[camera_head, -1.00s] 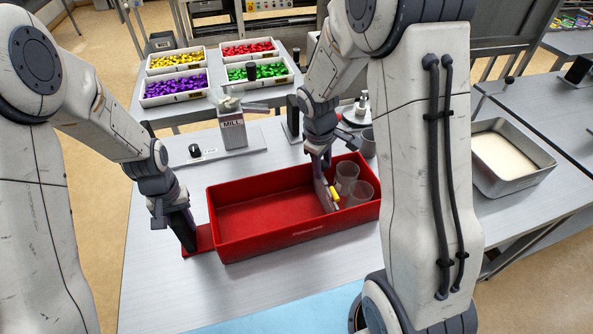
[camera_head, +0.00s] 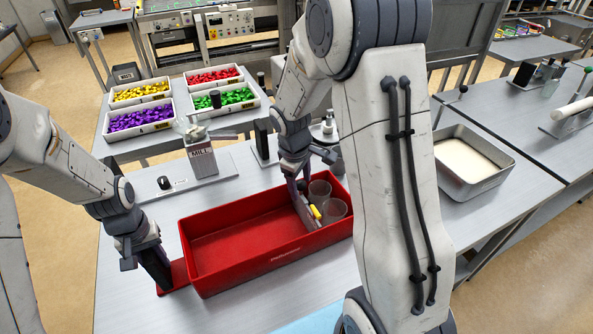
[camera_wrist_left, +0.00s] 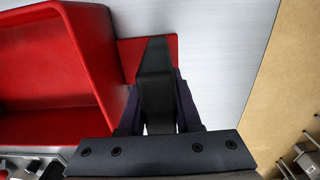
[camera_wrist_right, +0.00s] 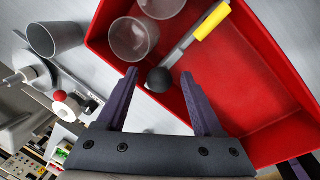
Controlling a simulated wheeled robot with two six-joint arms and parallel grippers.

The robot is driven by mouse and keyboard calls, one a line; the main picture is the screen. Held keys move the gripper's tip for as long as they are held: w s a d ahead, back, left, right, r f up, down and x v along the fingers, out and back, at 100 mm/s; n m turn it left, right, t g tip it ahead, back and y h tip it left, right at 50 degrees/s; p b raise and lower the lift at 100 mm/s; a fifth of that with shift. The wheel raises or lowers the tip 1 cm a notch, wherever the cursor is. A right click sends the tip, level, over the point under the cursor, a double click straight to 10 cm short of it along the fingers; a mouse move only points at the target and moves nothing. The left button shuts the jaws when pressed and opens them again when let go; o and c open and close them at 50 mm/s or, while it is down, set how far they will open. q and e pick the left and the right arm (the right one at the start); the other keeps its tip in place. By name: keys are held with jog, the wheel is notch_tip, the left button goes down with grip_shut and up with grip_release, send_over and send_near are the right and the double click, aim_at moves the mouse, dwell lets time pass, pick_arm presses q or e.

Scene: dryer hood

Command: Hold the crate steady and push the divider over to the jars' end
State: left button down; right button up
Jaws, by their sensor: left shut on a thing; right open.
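The red crate (camera_head: 225,237) stands on the grey table. Two clear jars (camera_head: 319,192) (camera_head: 336,209) stand inside at its right end. The grey divider (camera_head: 303,213) with a yellow part (camera_head: 315,211) crosses the crate just left of the jars; the right wrist view shows its yellow part (camera_wrist_right: 211,21) and a black ball knob (camera_wrist_right: 159,80). My left gripper (camera_head: 163,284) is shut on the dark upright grip (camera_wrist_left: 155,75) on the crate's red side tab (camera_wrist_left: 128,52). My right gripper (camera_wrist_right: 159,75) is open, its fingertips either side of the knob; contact is unclear.
A mill (camera_head: 201,156) and a grey cup (camera_wrist_right: 56,38) stand behind the crate. Bins of coloured pieces (camera_head: 140,121) are on the table beyond. A metal pan (camera_head: 470,160) lies to the right. The table left of the crate is clear.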

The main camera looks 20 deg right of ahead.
pick_arm(q)
jog(key=shift+s+f, duration=0.1)
jog(key=shift+s, duration=0.05)
pick_arm(e)
notch_tip(320, 180, up, 11)
jog(key=s+a, duration=0.1)
jog(key=shift+a, duration=0.4)
jog(key=shift+s+f, duration=0.1)
pick_arm(q)
jog(key=c, duration=0.5)
grip_release()
